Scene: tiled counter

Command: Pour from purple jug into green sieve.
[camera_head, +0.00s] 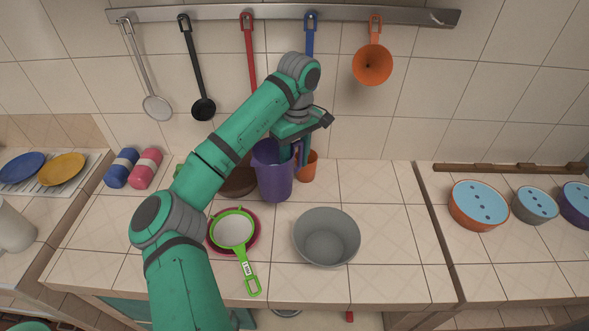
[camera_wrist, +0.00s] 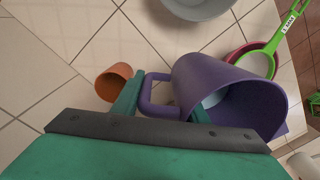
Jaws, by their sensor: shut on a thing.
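The purple jug (camera_head: 273,178) stands upright on, or just above, the tiled counter, left of centre. My gripper (camera_head: 296,152) is at its right side near the rim. In the wrist view, my gripper (camera_wrist: 135,98) is shut on the jug's handle (camera_wrist: 152,90), and the jug's open mouth (camera_wrist: 245,112) faces the camera, with something pale inside. The green sieve (camera_head: 234,229) lies on a pinkish-red bowl in front and left of the jug, its handle pointing forward. The sieve's handle (camera_wrist: 287,30) also shows in the wrist view. Whether the jug touches the counter is unclear.
A grey bowl (camera_head: 327,238) stands right of the sieve. An orange cup (camera_head: 308,166) stands close behind the jug's right side. A brown bowl (camera_head: 238,182) is partly hidden by my arm. Utensils hang from a wall rail (camera_head: 430,17).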

